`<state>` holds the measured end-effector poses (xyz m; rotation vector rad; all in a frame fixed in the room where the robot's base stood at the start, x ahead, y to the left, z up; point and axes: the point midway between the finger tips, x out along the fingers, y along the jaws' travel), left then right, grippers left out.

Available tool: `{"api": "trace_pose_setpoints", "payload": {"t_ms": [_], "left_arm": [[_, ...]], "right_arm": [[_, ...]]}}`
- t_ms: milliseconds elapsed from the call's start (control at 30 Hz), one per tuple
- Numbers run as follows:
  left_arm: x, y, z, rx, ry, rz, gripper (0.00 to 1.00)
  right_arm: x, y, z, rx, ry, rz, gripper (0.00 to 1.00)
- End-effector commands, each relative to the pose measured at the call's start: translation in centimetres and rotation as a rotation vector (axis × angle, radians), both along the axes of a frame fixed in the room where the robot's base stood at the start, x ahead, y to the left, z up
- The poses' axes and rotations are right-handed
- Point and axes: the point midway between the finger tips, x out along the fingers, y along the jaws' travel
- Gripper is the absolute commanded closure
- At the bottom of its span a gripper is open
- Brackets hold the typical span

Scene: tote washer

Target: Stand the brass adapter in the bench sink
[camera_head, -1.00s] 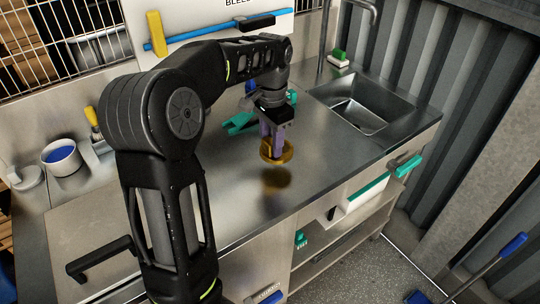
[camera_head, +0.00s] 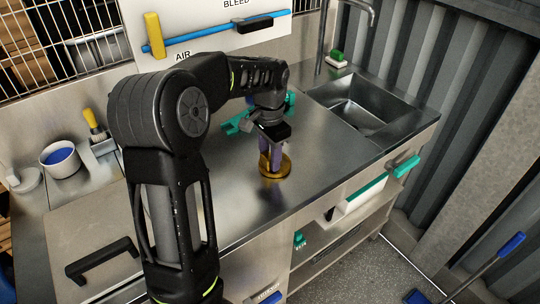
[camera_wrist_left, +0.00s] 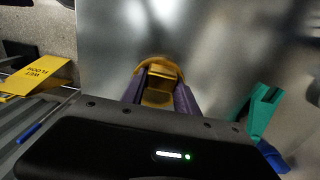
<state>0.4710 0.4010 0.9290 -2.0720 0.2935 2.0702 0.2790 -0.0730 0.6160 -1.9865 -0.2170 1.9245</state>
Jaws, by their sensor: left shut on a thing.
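The brass adapter (camera_head: 277,172) is a gold-coloured piece with a round flange at its lower end. My left gripper (camera_head: 269,156) is shut on its upper part, with purple fingers on both sides. The adapter is upright, at or just above the steel bench top; I cannot tell whether it touches. In the left wrist view the adapter (camera_wrist_left: 158,96) shows between the two fingers (camera_wrist_left: 160,90). The bench sink (camera_head: 362,116) is a rectangular basin set into the bench to the right of the gripper, and it looks empty. My right gripper is not in view.
A teal tool (camera_head: 237,125) lies behind the gripper; a teal-and-blue one (camera_wrist_left: 262,112) shows in the wrist view. A tap (camera_head: 360,8) rises behind the sink. A green-and-white brush (camera_head: 337,58) lies by the sink's back. The bench between adapter and sink is clear.

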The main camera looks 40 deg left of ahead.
Motion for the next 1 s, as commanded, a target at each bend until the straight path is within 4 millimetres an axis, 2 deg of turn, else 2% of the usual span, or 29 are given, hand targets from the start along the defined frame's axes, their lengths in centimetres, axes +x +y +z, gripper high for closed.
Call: {"api": "trace_pose_setpoints", "payload": {"t_ms": [100, 133, 367, 767, 867, 1000], "left_arm": [[0.0, 0.0, -0.4, 0.000, -0.001, 0.000, 1.00], [0.0, 0.0, -0.3, 0.000, 0.000, 0.000, 0.62], [0.0, 0.0, -0.3, 0.000, 0.000, 0.000, 0.44], [0.1, 0.0, 0.4, 0.000, -0.002, 0.000, 0.42], [0.1, 0.0, 1.4, 0.000, -0.003, -0.001, 0.42], [0.1, 0.0, 3.8, 0.001, -0.005, -0.001, 0.42]], "right_arm": [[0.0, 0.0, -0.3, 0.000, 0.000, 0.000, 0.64], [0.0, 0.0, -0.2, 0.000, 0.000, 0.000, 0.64], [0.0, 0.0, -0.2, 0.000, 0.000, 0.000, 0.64], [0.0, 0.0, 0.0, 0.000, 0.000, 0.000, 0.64], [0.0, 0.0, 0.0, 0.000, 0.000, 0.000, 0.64], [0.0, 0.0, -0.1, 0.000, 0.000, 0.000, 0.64]]}}
